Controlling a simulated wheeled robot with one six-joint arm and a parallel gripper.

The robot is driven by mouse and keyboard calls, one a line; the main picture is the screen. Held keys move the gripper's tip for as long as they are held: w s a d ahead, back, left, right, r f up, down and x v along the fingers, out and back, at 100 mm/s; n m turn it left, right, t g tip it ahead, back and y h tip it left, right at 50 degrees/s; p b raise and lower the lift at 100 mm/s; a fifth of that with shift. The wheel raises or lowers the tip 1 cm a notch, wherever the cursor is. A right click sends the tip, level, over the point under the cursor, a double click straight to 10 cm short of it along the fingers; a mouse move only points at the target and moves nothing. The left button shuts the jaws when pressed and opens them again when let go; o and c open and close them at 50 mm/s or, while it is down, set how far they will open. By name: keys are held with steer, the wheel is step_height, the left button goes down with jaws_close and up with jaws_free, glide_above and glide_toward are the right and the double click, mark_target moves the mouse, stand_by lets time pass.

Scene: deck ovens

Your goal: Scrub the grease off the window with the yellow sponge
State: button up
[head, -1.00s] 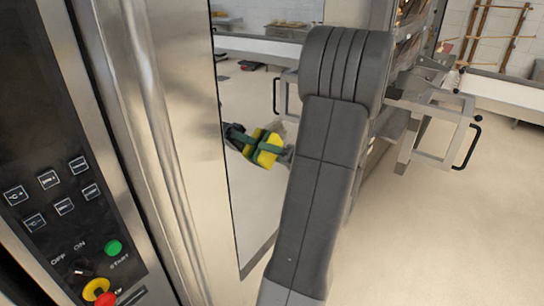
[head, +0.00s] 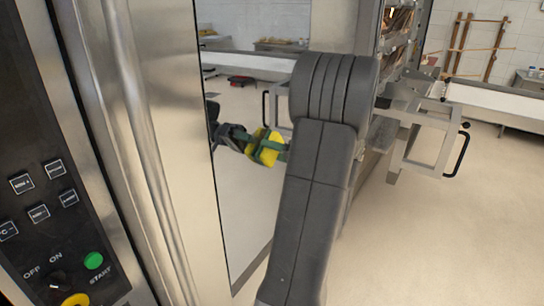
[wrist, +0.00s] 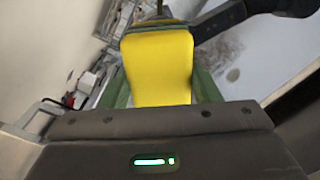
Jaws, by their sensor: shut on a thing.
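My gripper (wrist: 155,90) is shut on the yellow sponge (wrist: 158,65), with green fingers on both sides of it in the wrist view. In the head view the sponge (head: 270,151) shows just left of my arm, in front of the mirror-like window (head: 245,220). A dark gripper shape and a second yellow patch beside it look like their reflection. The sponge is close to the glass; I cannot tell whether it touches. In the wrist view a brownish grease smear (wrist: 215,50) shows right of the sponge. My arm hides part of the window.
A control panel (head: 40,215) with buttons and a steel door frame (head: 150,150) stand at the left. A metal frame with a black handle (head: 457,150) juts out at the right. A white counter (head: 500,102) stands behind; the floor at right is clear.

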steer(key=shift+w+d+f+b, duration=0.15)
steer(key=shift+w+d+b, duration=0.4)
steer(key=shift+w, duration=0.3)
steer(key=w, duration=0.1)
steer(key=w+d+b, duration=0.1)
steer(key=w, duration=0.1)
steer(key=w+d+b, duration=0.1)
steer(key=shift+w+d, duration=0.1)
steer(key=shift+w, duration=0.05)
